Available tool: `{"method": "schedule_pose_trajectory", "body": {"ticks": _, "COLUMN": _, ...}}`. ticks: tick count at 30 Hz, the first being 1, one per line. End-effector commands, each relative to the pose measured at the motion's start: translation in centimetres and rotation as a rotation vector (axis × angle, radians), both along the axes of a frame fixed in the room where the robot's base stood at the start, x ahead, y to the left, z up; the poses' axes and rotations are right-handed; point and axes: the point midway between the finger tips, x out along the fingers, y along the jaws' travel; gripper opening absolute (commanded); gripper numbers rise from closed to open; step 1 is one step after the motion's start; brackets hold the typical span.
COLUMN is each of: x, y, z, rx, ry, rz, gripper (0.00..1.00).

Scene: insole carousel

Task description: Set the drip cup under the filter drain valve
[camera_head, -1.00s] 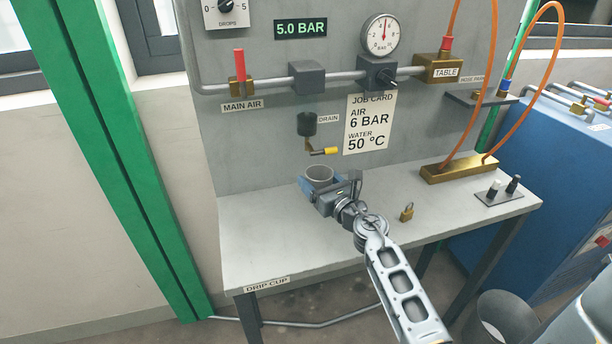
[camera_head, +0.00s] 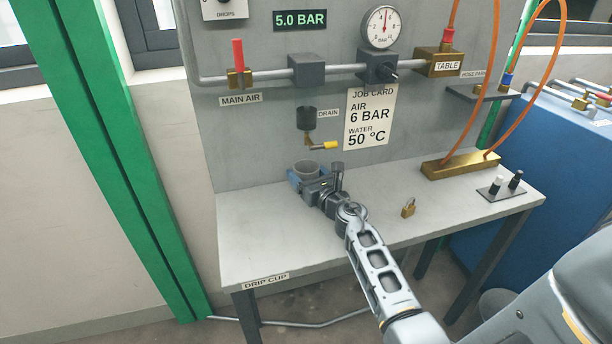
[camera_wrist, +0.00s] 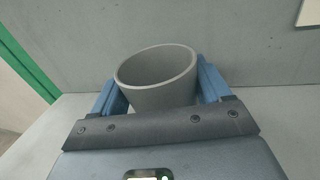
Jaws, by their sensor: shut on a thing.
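The grey, open-topped drip cup (camera_head: 306,170) is between the blue fingers of my gripper (camera_head: 308,180), which is shut on it. In the wrist view the cup (camera_wrist: 158,82) stands upright between the fingers (camera_wrist: 160,95), and it looks empty. My gripper holds it low over the bench near the back panel. The drain valve (camera_head: 308,119), a dark cylinder with a brass outlet and yellow-tipped lever (camera_head: 328,145), is on the panel above the cup. Whether the cup touches the bench is hidden.
The bench (camera_head: 270,235) is mostly clear, with a "DRIP CUP" label (camera_head: 266,281) on its front edge. A brass block (camera_head: 475,164) with orange hoses stands farther right. The grey back panel (camera_head: 245,150) rises behind.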

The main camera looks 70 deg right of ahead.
Motion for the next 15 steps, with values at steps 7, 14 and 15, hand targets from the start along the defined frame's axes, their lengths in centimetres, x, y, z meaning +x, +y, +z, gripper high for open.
{"method": "schedule_pose_trajectory", "body": {"ticks": 7, "x": -0.02, "y": -0.01, "z": -0.26, "rx": 0.0, "ry": 0.0, "rz": 0.0, "gripper": 0.84}}
{"method": "schedule_pose_trajectory", "body": {"ticks": 14, "x": -0.02, "y": -0.01, "z": -0.26, "rx": 0.0, "ry": 0.0, "rz": 0.0, "gripper": 1.0}}
{"method": "schedule_pose_trajectory", "body": {"ticks": 15, "x": -0.02, "y": -0.01, "z": -0.26, "rx": 0.0, "ry": 0.0, "rz": 0.0, "gripper": 1.0}}
